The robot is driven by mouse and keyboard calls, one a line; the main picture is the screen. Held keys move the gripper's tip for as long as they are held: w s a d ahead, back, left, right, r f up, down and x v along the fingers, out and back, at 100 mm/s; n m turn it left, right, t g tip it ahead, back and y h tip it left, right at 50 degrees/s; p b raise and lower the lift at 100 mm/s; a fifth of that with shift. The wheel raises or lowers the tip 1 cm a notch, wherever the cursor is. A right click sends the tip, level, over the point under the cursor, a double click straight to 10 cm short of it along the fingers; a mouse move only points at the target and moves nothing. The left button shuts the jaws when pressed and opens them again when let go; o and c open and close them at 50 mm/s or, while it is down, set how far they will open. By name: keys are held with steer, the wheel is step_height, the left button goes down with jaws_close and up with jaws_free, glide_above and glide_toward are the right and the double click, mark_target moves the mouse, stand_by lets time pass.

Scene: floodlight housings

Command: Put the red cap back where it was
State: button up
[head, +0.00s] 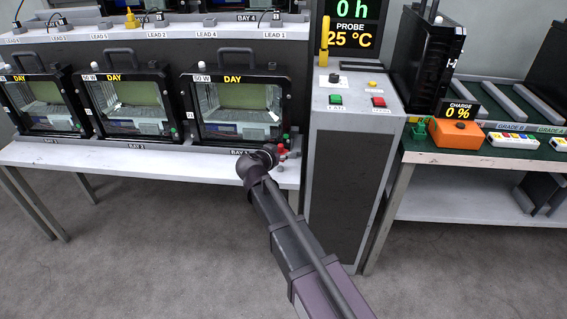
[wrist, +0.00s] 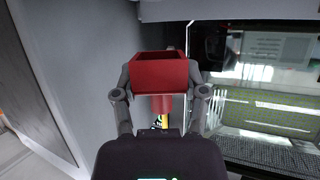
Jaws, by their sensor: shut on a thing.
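The red cap (wrist: 161,76) fills the space between the two fingers of my gripper (wrist: 160,84) in the wrist view. It looks like a squarish red block with a narrower red stem on the near side. My gripper is shut on it. In the head view my gripper (head: 275,152) is at the front right corner of the white bench, beside the right floodlight housing (head: 238,112) marked DAY. Small red parts (head: 283,149) show by its end there; I cannot tell which is the held cap. Whether the cap touches anything is hidden.
Two more lit housings (head: 128,105) (head: 44,105) stand left along the white bench (head: 75,156). A grey cabinet (head: 342,165) with green and red buttons stands close on the right. Further right, a green-topped table holds an orange box (head: 455,133). The floor in front is clear.

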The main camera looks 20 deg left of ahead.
mark_target(280, 167)
steer(key=shift+f+b, duration=1.75)
steer(key=shift+f, duration=0.05)
steer(key=shift+f+b, duration=0.6)
steer(key=shift+b, duration=0.05)
steer(key=o, duration=1.2)
steer(key=shift+c, duration=0.2)
steer(key=shift+r, duration=0.25)
